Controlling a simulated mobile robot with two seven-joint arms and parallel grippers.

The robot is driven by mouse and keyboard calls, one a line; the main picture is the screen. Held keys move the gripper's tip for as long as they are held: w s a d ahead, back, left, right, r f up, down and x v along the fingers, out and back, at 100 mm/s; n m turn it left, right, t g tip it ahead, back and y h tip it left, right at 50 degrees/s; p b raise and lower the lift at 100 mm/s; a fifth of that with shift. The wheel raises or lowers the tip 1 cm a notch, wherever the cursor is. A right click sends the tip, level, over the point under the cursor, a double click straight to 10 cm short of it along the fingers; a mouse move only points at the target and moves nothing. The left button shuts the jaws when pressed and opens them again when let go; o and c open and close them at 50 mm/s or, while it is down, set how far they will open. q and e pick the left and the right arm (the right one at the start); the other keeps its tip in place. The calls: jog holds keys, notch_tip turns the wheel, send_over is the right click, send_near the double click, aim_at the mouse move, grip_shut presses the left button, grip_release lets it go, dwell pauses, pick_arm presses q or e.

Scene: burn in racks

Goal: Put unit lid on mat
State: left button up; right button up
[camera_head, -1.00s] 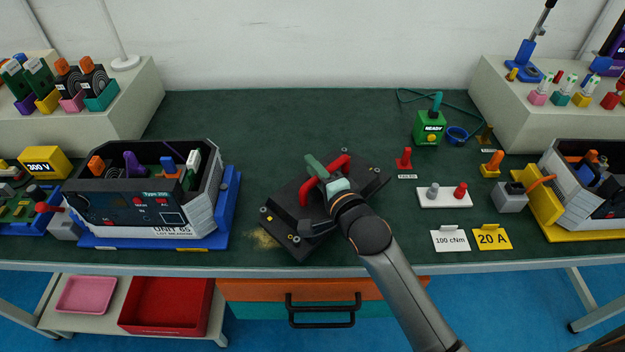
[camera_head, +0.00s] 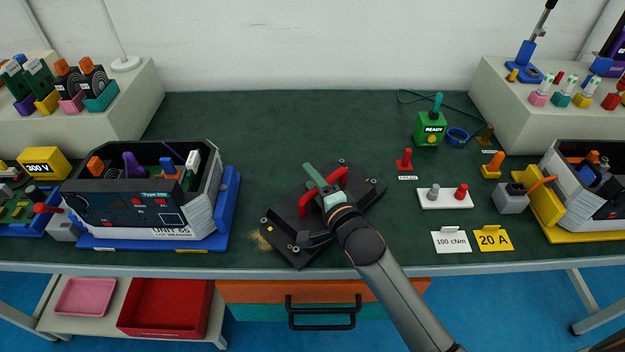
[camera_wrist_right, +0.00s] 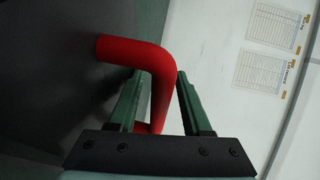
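The unit lid (camera_head: 292,232) is a dark plate with corner screws and a red handle (camera_head: 333,184), at the middle of the bench. It lies low, turned at an angle; I cannot tell whether it touches the surface. My right gripper (camera_head: 322,188) is shut on the red handle. In the right wrist view the handle (camera_wrist_right: 162,85) passes between the green fingers (camera_wrist_right: 161,100). No separate mat outline shows; the dark green bench covering (camera_head: 250,120) is around the lid, and what is beneath the lid is hidden. My left gripper is not in view.
An open unit (camera_head: 110,215) in a blue cradle (camera_head: 228,210) stands left of the lid. A white peg block (camera_head: 445,199), cards (camera_head: 492,240) and a green READY box (camera_head: 430,130) stand to the right. The covering behind the lid is clear.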

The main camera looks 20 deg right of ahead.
jog(key=shift+s+r, duration=0.1)
jog(key=shift+s, duration=0.05)
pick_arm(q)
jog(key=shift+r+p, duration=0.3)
pick_arm(e)
jog(key=v, duration=1.1)
jog(key=shift+s, duration=0.35)
jog(key=shift+d, duration=0.1)
